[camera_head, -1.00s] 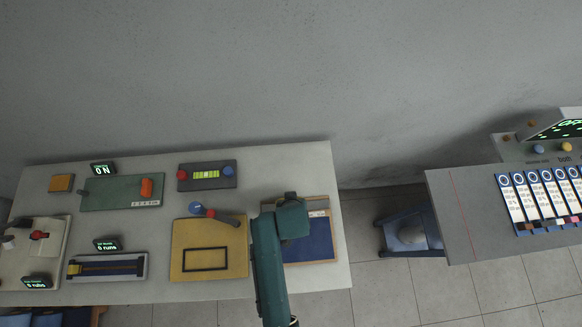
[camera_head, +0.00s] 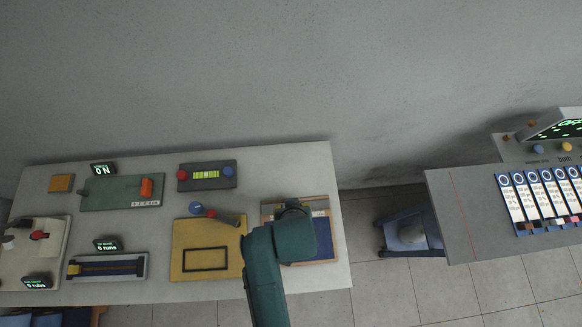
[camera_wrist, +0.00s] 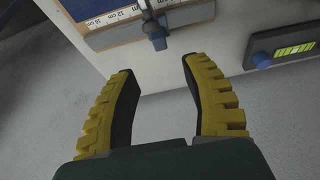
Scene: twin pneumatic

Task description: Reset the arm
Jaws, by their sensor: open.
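My arm (camera_head: 266,280) reaches up over the right end of the left table in the head view, above the blue board (camera_head: 321,246). My gripper is hidden in that view. In the wrist view my gripper (camera_wrist: 158,67) is open, with two yellow ribbed fingers with black inner pads wide apart. Nothing is between them. Beyond the fingertips a blue knob on a grey lever (camera_wrist: 155,32) shows by the ruler edge of the blue board (camera_wrist: 105,14), which is partly cut off.
The table (camera_head: 130,220) also bears a yellow plate (camera_head: 185,235), a green panel (camera_head: 110,193), a slider unit (camera_head: 107,267) and a grey panel with a lit bar (camera_head: 207,176). A blue stool (camera_head: 410,233) stands in the gap before the right table (camera_head: 450,215).

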